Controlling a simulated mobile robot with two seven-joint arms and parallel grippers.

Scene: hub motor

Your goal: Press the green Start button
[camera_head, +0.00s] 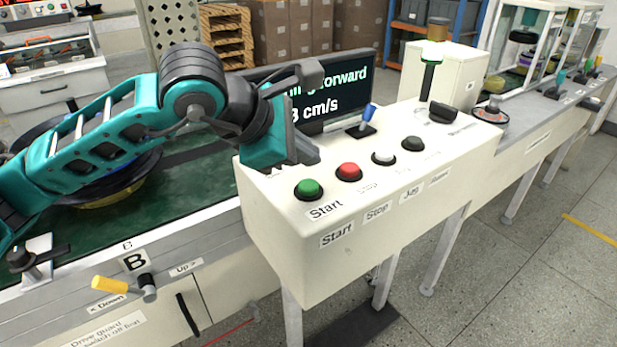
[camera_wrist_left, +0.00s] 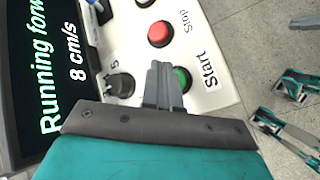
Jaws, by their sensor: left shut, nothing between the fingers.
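The green Start button (camera_head: 309,188) is at the left front of the sloped top of the white control box (camera_head: 300,255). My left gripper (camera_head: 310,154) is shut and empty, above and a little behind the green button. In the left wrist view the closed fingers (camera_wrist_left: 163,84) partly cover the green button (camera_wrist_left: 182,78), whose right part shows beside them. A gap between fingertips and button shows in the head view. The "Start" label (camera_wrist_left: 208,68) is readable.
The red Stop button (camera_head: 348,172), a white button (camera_head: 383,158) and a black button (camera_head: 413,144) sit in a row beyond it. A blue-handled lever (camera_head: 368,117) stands behind. The display (camera_head: 340,95) partly shows "8 cm/s"; the wrist view shows "Running forw".

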